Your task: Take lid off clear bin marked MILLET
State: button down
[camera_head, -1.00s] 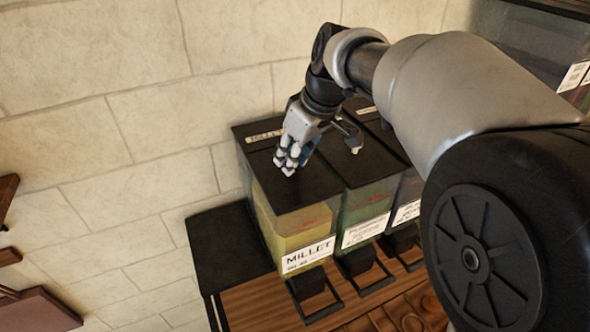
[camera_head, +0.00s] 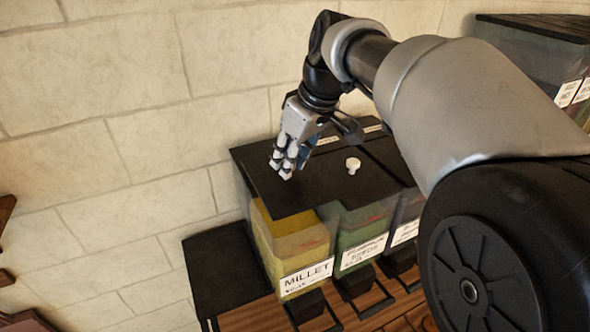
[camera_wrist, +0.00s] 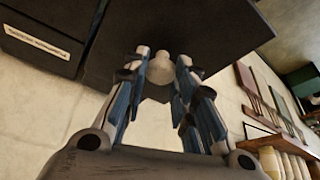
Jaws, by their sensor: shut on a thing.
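The clear bin marked MILLET (camera_head: 308,258) stands at the left end of a row, with yellow contents showing through its now uncovered front top. Its flat black lid (camera_head: 318,190) is tilted and raised off the front of the bin. Whether its back edge still touches the bin is hidden. My gripper (camera_head: 284,168) is above the lid, shut on its round pale knob. The knob (camera_wrist: 160,68) shows between the fingertips in the wrist view, with the dark lid (camera_wrist: 215,28) behind it.
A green-filled bin (camera_head: 361,236) stands right beside the millet bin, its white lid knob (camera_head: 353,165) close to the raised lid. Another bin (camera_head: 405,222) follows on the right. A stone wall (camera_head: 130,95) lies behind. A bare black surface (camera_head: 222,265) is at the left.

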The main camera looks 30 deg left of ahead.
notch_tip(320, 180, up, 15)
jog(key=p, duration=0.3)
jog(key=shift+p, duration=0.4)
